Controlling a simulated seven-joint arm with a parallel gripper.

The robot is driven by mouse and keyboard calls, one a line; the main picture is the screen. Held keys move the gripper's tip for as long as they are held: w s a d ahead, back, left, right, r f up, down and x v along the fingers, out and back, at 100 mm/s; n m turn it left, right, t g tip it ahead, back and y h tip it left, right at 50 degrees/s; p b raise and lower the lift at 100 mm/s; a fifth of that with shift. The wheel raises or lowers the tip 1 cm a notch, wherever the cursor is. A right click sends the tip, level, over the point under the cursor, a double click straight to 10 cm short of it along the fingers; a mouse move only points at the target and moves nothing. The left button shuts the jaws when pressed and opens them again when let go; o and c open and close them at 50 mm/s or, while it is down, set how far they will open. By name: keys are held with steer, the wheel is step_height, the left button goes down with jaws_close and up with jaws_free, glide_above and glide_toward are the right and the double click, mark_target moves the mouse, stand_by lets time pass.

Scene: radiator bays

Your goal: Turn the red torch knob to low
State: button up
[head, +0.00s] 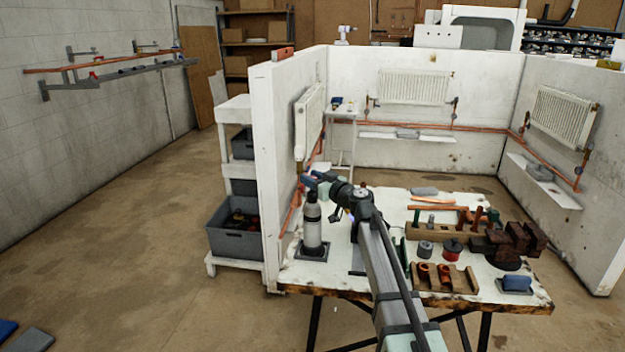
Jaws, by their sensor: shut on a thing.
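The torch (312,228) is a grey bottle standing upright on a dark square base at the table's left edge. Its top is at my gripper (316,180), which reaches in from the right and is shut there. The red knob cannot be made out; it seems hidden by the jaws. A small blue part (308,182) shows at the torch's top. The knob's setting cannot be read.
The work table (300,272) holds a wooden rack (432,232), a red-and-black tin (452,249), a pipe-holding block (440,278), dark blocks (512,243) and a blue item (517,284) right of my arm.

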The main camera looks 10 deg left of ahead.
steer(key=shift+m+t+h, duration=1.3)
steer(key=shift+t+h, duration=0.1)
steer(key=shift+h, duration=0.1)
steer(key=o, duration=0.9)
steer(key=shift+o, duration=0.2)
steer(key=shift+s+d, duration=0.1)
steer(key=v, duration=1.3)
steer(key=shift+s+d, duration=0.2)
